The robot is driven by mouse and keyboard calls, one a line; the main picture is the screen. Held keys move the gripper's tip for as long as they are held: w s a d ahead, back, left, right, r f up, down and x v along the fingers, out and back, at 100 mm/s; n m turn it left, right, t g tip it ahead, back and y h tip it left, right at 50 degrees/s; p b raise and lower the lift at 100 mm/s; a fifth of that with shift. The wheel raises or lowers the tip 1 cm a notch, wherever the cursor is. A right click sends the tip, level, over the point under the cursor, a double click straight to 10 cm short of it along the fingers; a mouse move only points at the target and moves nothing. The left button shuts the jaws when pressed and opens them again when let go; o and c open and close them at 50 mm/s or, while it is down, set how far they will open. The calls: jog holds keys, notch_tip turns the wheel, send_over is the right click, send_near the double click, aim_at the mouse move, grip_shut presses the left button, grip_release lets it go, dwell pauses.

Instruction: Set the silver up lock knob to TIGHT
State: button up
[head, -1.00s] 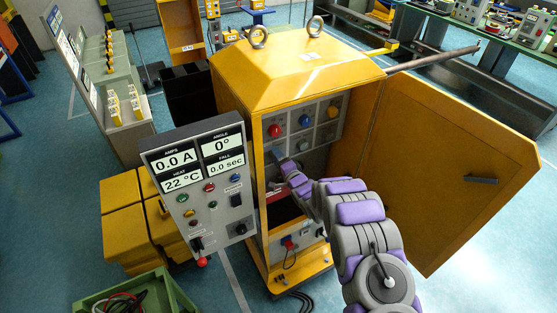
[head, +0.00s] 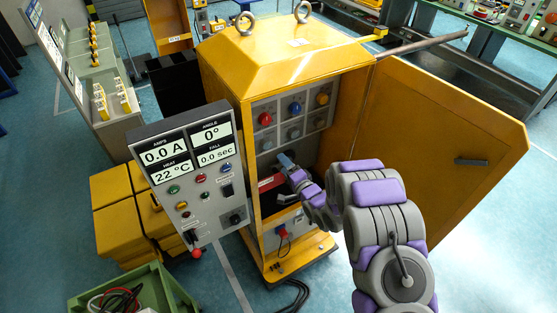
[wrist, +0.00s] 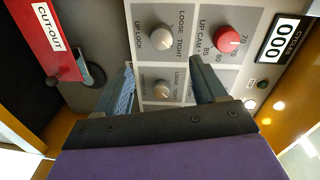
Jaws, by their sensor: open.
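The silver up lock knob (wrist: 160,38) shows in the wrist view, with UP LOCK, LOOSE and TIGHT lettering beside it. Its exact setting is too small to tell. In the head view it is the grey knob (head: 267,145) under the red one. My gripper (wrist: 162,66) is open and empty, and its fingertips are apart on either side in the wrist view, just below the up lock knob. A second silver knob (wrist: 161,91) with similar lettering shows between the fingers. In the head view my gripper (head: 286,161) is in front of the panel, below the knobs.
The red up cam knob (wrist: 228,38) and the cycle counter (wrist: 286,38) lie to the right in the wrist view. A red cut-out piece (wrist: 45,35) is at left. The yellow cabinet's door (head: 440,160) stands open at right; a display box (head: 185,165) is at left.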

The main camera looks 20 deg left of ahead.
jog(key=shift+v, duration=2.8)
